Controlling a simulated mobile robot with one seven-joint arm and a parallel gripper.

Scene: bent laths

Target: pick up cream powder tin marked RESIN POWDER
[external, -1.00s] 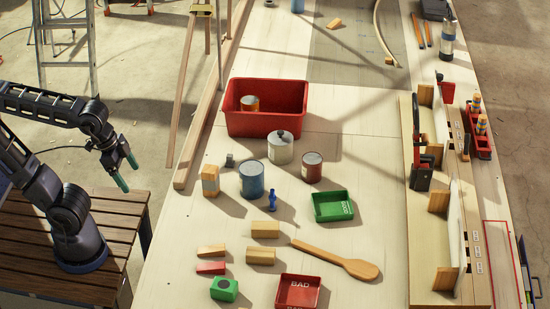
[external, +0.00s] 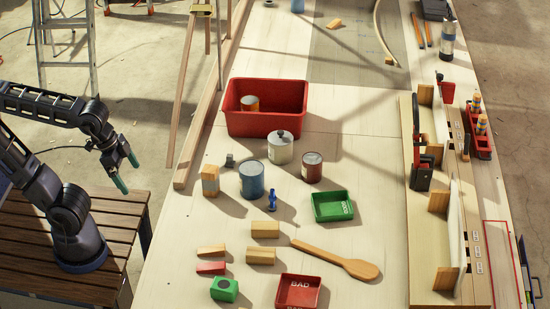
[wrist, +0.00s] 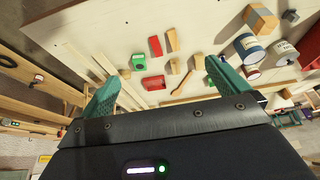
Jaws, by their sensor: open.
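The cream tin (external: 280,149) stands upright on the long pale workbench, with a dark knob on its lid. It is just in front of the red bin, between a blue tin (external: 251,180) and a dark red tin (external: 312,168). The cream tin also shows near the right edge of the wrist view (wrist: 285,53), with small dark lettering that I cannot read surely. My gripper (external: 127,172) is open and empty, with green fingers, left of the bench and well apart from the tin. Its fingers also show in the wrist view (wrist: 157,75).
A wooden block (external: 210,181) and a small blue item (external: 271,201) stand near the blue tin. A green tray (external: 333,206), a wooden spoon (external: 338,260) and a red tray (external: 299,291) lie nearer. Long laths (external: 205,110) lean along the bench's left edge.

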